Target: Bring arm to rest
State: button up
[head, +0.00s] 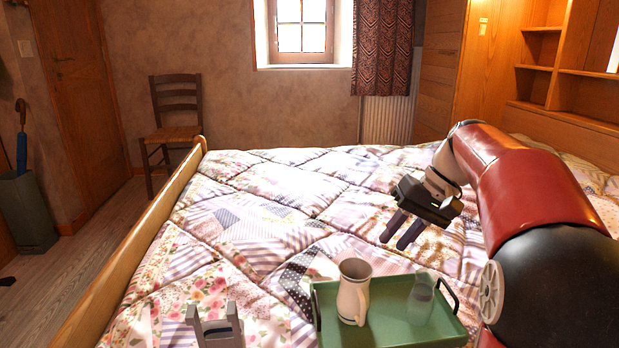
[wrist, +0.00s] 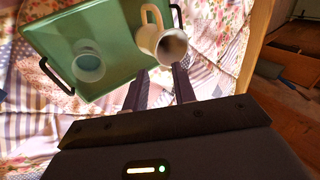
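My arm reaches in from the right in the head view, bent at the elbow, over the bed. My gripper (head: 395,242) hangs above the quilt, behind the tray, with its two dark fingers pointing down and left. The fingers are apart with nothing between them. In the wrist view my gripper (wrist: 160,75) also shows a clear gap between its fingers. A cream mug (head: 353,291) stands upright on the green tray (head: 385,337), apart from the gripper. The mug (wrist: 160,43) appears beyond the fingertips in the wrist view.
A clear glass (head: 420,299) stands right of the mug on the tray. The tray has dark handles and lies on the quilted bed (head: 265,205). A wooden bed board (head: 130,255) runs along the left. Wooden shelves (head: 570,95) stand at right, behind my arm.

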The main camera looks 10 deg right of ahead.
jog(key=s+a+f+t+h+p, duration=0.2)
jog(key=s+a+h, duration=0.1)
jog(key=s, duration=0.7)
jog(key=s+a+f+t+h+p, duration=0.2)
jog(key=s+a+f, duration=0.1)
jog(key=s, duration=0.7)
jog(key=shift+s+a+t+h, duration=0.3)
jog(key=shift+a+h, duration=0.1)
jog(key=shift+a, duration=0.25)
